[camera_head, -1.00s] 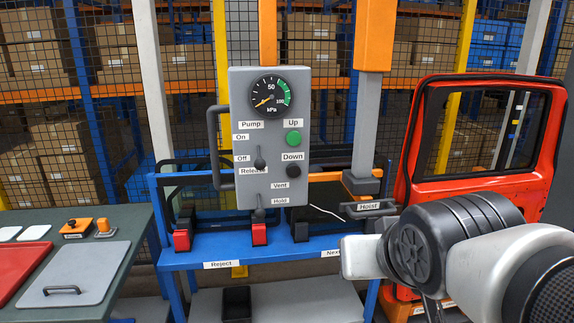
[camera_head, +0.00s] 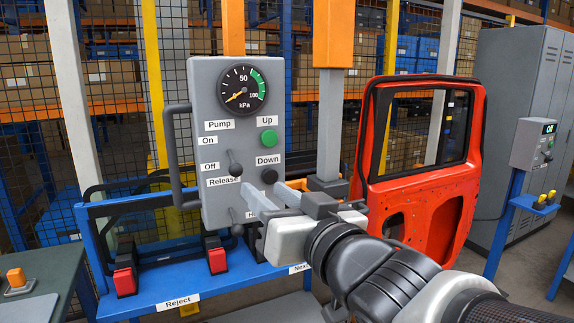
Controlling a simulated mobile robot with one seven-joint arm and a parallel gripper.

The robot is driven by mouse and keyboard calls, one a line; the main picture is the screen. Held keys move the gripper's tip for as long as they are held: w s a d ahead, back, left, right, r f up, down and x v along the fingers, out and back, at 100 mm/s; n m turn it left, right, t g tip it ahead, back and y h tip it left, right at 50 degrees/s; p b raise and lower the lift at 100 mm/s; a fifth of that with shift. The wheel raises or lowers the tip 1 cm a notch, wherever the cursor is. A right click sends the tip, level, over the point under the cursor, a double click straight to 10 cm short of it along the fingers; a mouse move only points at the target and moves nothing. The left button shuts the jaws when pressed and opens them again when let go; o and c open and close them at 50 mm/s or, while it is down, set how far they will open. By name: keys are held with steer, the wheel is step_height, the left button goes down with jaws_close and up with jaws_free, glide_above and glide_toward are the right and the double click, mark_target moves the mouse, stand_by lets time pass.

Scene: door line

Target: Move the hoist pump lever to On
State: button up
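The grey hoist panel (camera_head: 222,130) hangs at centre left with a gauge, a green Up button (camera_head: 269,137) and a dark Down button (camera_head: 270,176). The pump lever (camera_head: 234,167) is a short dark stick with a round knob, tilted down beside the Off label (camera_head: 209,167). The On label (camera_head: 207,141) is above it. A second lever (camera_head: 237,228) sits lower on the panel. My gripper (camera_head: 262,190) is open and empty, its pale fingers pointing at the panel, right of and below the pump lever. It hides the Vent label and most of the Hold label.
A dark side handle (camera_head: 172,160) sticks out left of the panel. An orange-red door (camera_head: 420,205) stands at right. A blue bench (camera_head: 165,290) with red-tipped clamps is below. A grey control box (camera_head: 535,143) is at far right.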

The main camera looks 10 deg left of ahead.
mark_target(238, 168)
steer(key=p+x, duration=0.4)
steer(key=x, duration=1.3)
steer(key=shift+w+d, duration=0.1)
jaws_close()
